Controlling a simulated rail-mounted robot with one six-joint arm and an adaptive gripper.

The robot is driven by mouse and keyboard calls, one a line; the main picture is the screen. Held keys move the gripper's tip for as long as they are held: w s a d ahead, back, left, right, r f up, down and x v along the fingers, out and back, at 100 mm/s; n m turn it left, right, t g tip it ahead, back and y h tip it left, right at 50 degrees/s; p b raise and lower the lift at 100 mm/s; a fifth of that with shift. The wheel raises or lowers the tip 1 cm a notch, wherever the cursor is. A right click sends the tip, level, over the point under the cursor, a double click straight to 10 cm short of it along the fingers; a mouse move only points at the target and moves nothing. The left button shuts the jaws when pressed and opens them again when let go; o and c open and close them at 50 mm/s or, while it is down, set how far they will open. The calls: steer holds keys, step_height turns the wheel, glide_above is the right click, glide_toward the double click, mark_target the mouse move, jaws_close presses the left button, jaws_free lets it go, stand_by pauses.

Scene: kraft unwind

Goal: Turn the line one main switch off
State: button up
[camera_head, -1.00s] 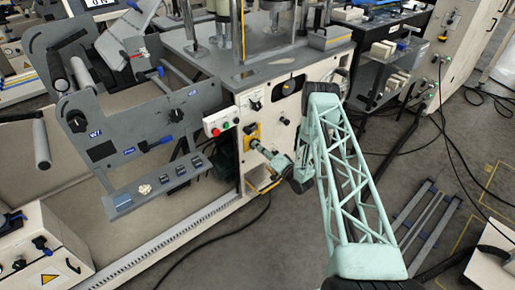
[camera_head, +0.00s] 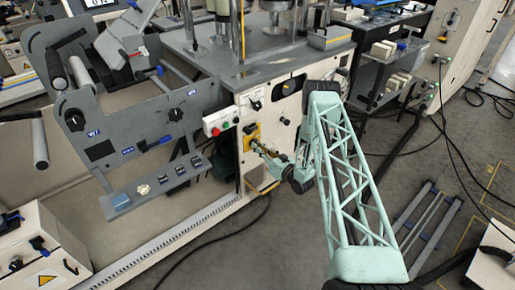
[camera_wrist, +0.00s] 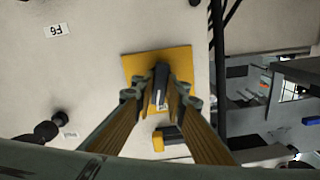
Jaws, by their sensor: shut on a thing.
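The main switch is a dark handle (camera_wrist: 161,80) on a square yellow plate (camera_wrist: 135,66) in the wrist view. The plate also shows on the pale machine front in the head view (camera_head: 250,130). My gripper (camera_wrist: 161,98) is shut on the dark handle, one finger on each side, facing the panel. In the wrist view the handle lies roughly along the picture's vertical. In the head view my gripper (camera_head: 262,149) reaches the plate from the lower right and hides part of it. The switch's position marks cannot be read.
In the wrist view a small black-and-yellow part (camera_wrist: 168,136) is near the fingers. Open floor lies below the arm.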

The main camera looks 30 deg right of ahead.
steer(key=shift+n, duration=1.6)
steer(key=shift+r, duration=0.1)
steer(key=o, duration=0.8)
steer(key=shift+o, duration=0.2)
steer(key=v, duration=1.2)
steer(key=shift+d, duration=0.15)
